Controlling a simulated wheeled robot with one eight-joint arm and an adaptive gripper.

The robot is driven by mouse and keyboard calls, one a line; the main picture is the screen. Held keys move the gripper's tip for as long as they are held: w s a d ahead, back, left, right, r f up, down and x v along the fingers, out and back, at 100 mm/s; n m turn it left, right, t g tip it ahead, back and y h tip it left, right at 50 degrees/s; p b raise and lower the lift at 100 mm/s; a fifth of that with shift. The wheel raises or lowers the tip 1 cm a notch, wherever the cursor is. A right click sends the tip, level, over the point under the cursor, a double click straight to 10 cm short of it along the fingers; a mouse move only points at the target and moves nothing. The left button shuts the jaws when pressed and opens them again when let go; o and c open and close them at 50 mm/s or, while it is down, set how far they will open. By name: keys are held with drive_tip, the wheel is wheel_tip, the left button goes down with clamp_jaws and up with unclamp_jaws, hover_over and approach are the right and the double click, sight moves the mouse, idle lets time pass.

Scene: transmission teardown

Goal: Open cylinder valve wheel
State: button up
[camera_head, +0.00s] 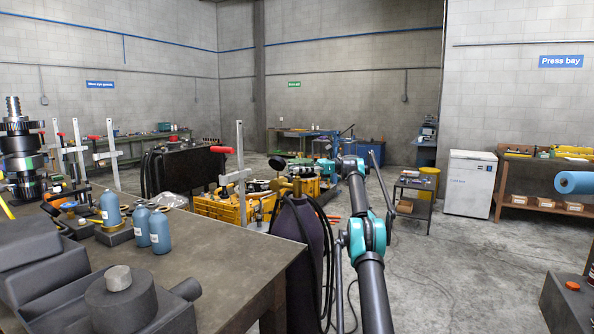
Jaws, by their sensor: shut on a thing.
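A tall dark purple gas cylinder (302,249) stands upright at the right end of the workbench. Brass-coloured valve fittings (297,187) sit on its top, with dark hoses hanging beside it. My teal and dark arm reaches up from the lower right and bends left to the valve. My gripper (284,167) is at the top of the cylinder, shut on the valve wheel. The wheel is small here and mostly hidden by the gripper and fittings. I cannot tell how far it is turned.
The workbench (215,262) fills the lower left, with several blue bottles (160,232) and dark blocks on it. A yellow crate (220,207) and an upright clamp (241,175) are close left of the cylinder. A small cart (415,185) and open floor lie to the right.

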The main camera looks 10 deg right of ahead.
drive_tip(key=o, duration=1.2)
drive_tip(key=shift+m+t, duration=1)
drive_tip(key=shift+t, duration=0.6)
